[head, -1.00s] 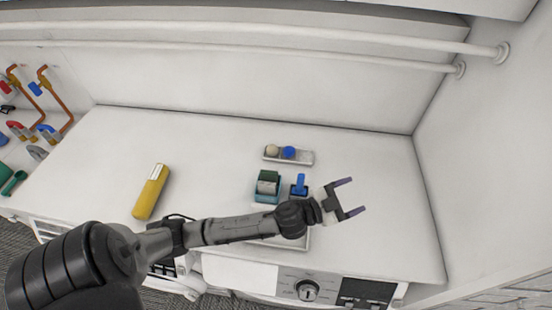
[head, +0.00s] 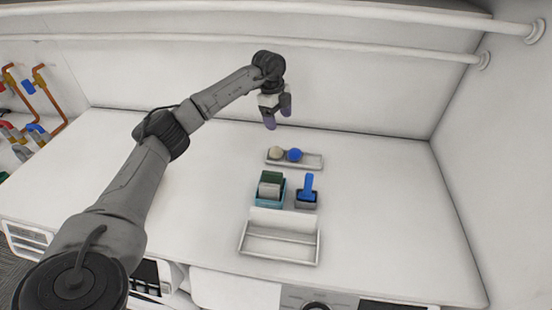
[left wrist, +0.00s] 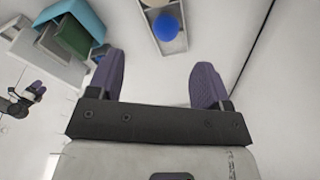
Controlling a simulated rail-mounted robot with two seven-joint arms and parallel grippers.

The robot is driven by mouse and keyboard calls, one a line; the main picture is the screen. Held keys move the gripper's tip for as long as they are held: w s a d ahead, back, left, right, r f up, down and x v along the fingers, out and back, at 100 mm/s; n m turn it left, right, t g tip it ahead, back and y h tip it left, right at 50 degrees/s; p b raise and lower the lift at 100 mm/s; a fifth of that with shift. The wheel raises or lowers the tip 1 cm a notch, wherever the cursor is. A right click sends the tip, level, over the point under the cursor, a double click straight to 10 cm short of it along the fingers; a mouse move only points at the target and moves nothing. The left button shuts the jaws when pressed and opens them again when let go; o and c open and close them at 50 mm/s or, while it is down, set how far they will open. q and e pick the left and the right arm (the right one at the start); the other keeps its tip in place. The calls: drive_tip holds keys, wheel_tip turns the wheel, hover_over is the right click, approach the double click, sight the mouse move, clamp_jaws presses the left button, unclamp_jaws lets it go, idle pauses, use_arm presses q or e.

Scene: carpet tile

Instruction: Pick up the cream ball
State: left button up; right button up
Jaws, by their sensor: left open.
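The cream ball (head: 276,153) sits in the left part of a shallow white tray (head: 313,161), with a blue ball (head: 295,155) just to its right. In the left wrist view the cream ball (left wrist: 152,3) is cut off by the top edge, above the blue ball (left wrist: 166,27) in the tray. My left gripper (head: 278,117) hangs above the counter near the back wall, fingers pointing down, above and apart from the balls. Its two purple fingers (left wrist: 160,85) are spread with nothing between them.
In front of the tray stand a teal box (head: 263,200) with green and grey items and a dark holder (head: 306,202) with a blue item. A white open rack (head: 270,250) is nearer. Pipes (head: 400,48) run along the back wall. The right counter is clear.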

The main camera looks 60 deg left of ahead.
use_arm(q)
drive_tip(key=s+a, duration=0.1)
drive_tip(key=a, duration=0.1)
hover_over(276, 148)
drive_tip(key=shift+n+g, duration=0.3)
drive_tip(key=shift+n, duration=0.1)
drive_tip(key=f, duration=0.4)
drive_tip(key=a+f, duration=0.1)
drive_tip(key=f, duration=0.2)
drive_tip(key=shift+s, duration=0.25)
drive_tip(key=shift+w+d+f+p, duration=0.1)
drive_tip(key=shift+d+f+p, duration=0.1)
drive_tip(key=shift+f, duration=0.65)
drive_tip(key=shift+s+d+f+p, duration=0.1)
drive_tip(key=shift+d+f+p, duration=0.05)
drive_tip(key=shift+f, duration=0.65)
drive_tip(key=shift+w+d+f+p, duration=0.1)
drive_tip(key=shift+d+f+p, duration=0.1)
drive_tip(key=shift+f, duration=1.2)
drive_tip(key=c, duration=1)
drive_tip(key=shift+r, duration=0.15)
